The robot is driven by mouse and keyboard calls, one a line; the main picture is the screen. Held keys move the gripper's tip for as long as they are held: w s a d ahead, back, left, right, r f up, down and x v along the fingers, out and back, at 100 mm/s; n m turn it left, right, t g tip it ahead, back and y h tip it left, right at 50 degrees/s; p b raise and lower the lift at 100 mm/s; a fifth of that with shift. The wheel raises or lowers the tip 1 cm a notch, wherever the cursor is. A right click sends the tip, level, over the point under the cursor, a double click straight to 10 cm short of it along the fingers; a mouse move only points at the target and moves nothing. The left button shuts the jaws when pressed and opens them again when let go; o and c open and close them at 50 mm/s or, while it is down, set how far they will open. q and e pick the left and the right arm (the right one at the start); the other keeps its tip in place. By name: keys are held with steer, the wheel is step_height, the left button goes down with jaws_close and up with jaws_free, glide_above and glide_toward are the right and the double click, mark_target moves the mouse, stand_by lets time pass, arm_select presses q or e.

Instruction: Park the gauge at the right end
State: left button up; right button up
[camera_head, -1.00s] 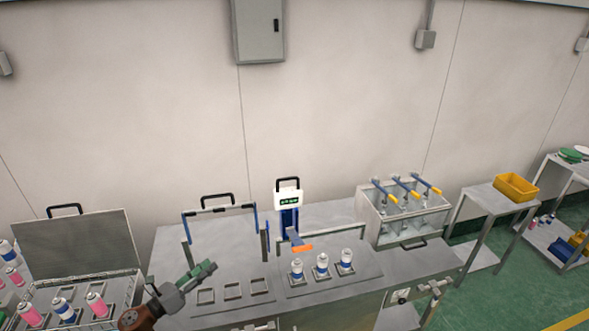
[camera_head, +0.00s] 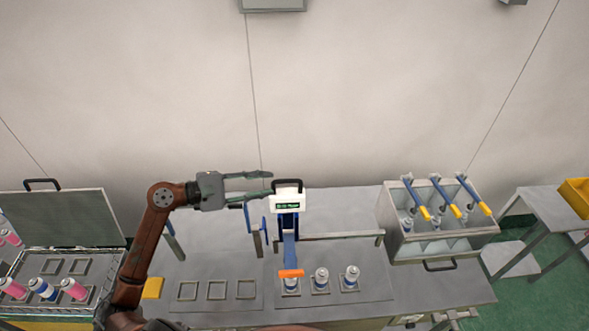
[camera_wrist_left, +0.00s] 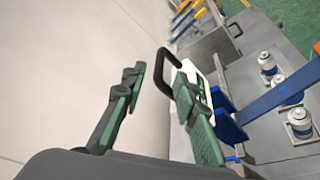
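The gauge (camera_head: 288,208) is a white box with a green display, a black top handle and a blue body. A blue arm with an orange end (camera_head: 291,273) reaches forward from it, over the leftmost of three cans. It stands near the left end of a rail (camera_head: 335,237) that runs right behind the cans. My left gripper (camera_head: 268,184) is open just left of the gauge's handle. In the left wrist view the black handle (camera_wrist_left: 166,70) shows between the spread fingers (camera_wrist_left: 158,78); contact cannot be told. My right gripper is out of view.
The middle can (camera_head: 321,279) and right can (camera_head: 350,277) stand in holders. A grey box with yellow-handled levers (camera_head: 440,235) stands right of the rail. Empty square holders (camera_head: 216,290) lie left. A lidded crate with pink and blue cans (camera_head: 62,217) is at far left.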

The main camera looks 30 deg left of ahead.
mark_target(281, 182)
arm_select(q)
steer(key=x, duration=0.2)
steer(key=p+x, duration=0.1)
steer(key=x, duration=0.1)
steer(key=shift+r, duration=0.2)
steer(key=p+x, duration=0.1)
steer(key=x, duration=0.2)
steer(key=shift+w+d+f, duration=0.15)
steer(key=shift+f, duration=0.05)
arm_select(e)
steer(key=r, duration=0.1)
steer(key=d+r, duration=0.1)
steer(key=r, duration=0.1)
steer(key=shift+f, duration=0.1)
arm_select(q)
steer(key=c, duration=0.4)
jaws_close()
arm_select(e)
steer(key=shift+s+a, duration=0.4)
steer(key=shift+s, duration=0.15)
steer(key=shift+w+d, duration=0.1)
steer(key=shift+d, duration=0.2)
